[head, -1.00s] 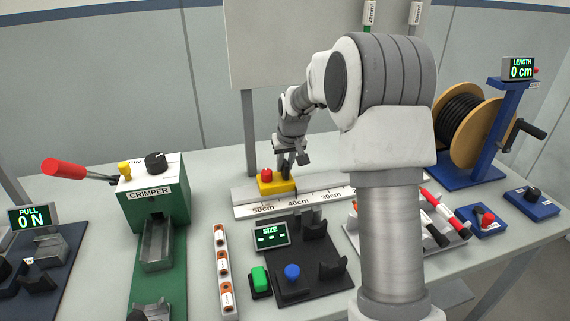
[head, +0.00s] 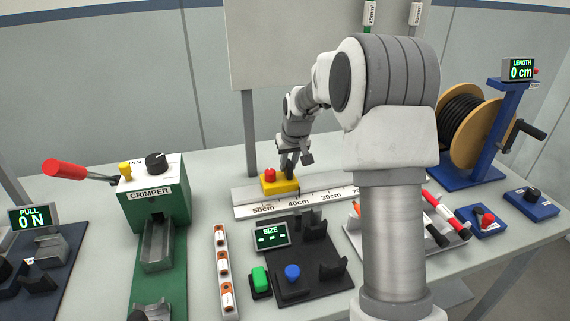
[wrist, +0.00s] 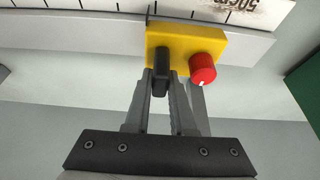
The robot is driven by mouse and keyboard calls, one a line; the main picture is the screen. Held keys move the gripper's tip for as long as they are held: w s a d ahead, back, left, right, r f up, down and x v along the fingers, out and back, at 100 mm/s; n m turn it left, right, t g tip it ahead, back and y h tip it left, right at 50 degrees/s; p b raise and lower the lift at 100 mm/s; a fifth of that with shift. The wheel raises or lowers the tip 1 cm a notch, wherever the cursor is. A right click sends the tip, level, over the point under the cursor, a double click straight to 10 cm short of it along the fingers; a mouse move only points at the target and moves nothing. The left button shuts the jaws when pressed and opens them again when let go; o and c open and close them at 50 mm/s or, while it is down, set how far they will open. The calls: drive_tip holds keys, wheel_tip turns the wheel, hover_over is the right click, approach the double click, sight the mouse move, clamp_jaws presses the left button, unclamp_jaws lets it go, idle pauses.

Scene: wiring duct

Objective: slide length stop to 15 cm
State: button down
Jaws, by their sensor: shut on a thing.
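The length stop is a yellow block (head: 280,185) with a red knob (head: 270,174) and a dark grip post. It sits on the pale ruler rail (head: 242,198), a little left of the 40 cm mark in the head view. In the wrist view the yellow block (wrist: 187,39) shows with the red knob (wrist: 203,69) at right and the dark post (wrist: 162,72) at left. My gripper (head: 289,172) is shut on the dark post; its fingers (wrist: 164,85) lie either side of it. The rail's right part, past about 20 cm, is hidden behind my arm.
A green crimper (head: 155,200) stands to the left. A size gauge (head: 271,236) with green and blue buttons and a tray of pens (head: 440,225) lie in front of the rail. A cable reel (head: 470,120) with a length display (head: 520,69) reading 0 cm stands at right.

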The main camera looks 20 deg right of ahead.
drive_tip(key=d+p, duration=0.3)
drive_tip(key=d, duration=2.1)
drive_tip(key=shift+d+p, duration=0.1)
drive_tip(key=shift+p, duration=0.3)
drive_tip(key=c, duration=0.8)
unclamp_jaws()
drive_tip(key=shift+o, duration=0.2)
drive_tip(key=p+v, duration=0.1)
drive_tip(key=v, duration=1.6)
drive_tip(key=shift+s+r, duration=0.15)
drive_tip(key=shift+s, duration=0.05)
